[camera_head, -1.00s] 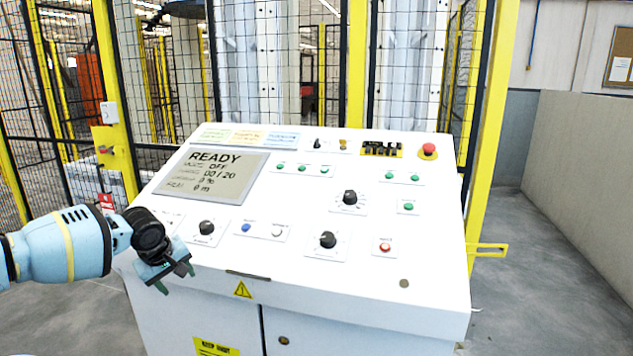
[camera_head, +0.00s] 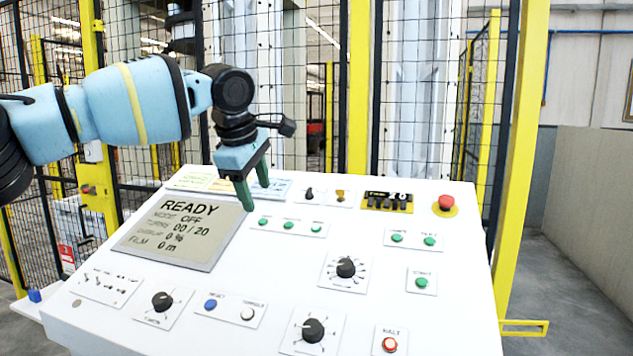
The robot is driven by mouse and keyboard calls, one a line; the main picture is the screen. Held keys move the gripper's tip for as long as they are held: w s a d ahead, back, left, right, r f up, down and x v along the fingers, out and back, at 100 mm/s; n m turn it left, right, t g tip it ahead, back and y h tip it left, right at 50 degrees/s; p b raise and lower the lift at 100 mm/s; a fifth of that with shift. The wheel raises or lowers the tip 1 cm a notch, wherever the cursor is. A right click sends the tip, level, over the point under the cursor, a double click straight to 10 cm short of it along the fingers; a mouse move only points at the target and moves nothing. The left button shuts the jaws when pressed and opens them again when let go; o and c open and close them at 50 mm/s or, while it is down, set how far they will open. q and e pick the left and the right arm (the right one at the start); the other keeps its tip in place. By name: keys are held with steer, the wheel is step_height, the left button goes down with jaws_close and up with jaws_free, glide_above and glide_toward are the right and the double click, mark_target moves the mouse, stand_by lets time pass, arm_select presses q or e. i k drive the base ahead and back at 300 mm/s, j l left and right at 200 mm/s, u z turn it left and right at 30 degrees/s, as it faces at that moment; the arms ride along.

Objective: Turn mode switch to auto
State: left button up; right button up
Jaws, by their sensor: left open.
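The white control panel (camera_head: 270,262) slopes up away from me. My left gripper (camera_head: 256,194) is open and empty, fingers pointing down over the upper panel, left of that switch and near the display's upper right corner. I cannot tell whether the fingertips touch the panel. My right gripper is out of view.
A key-like switch (camera_head: 341,196), a black row of counters (camera_head: 388,201) and a red emergency button (camera_head: 446,204) lie further right. Black knobs (camera_head: 346,267) and several green buttons (camera_head: 289,225) cover the panel. Yellow-framed mesh fencing (camera_head: 360,90) stands behind.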

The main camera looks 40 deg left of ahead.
mark_target(309, 195)
steer(key=i+j, duration=0.2)
steer(key=i, duration=0.2)
steer(key=i+j, duration=0.2)
steer(key=i, duration=0.25)
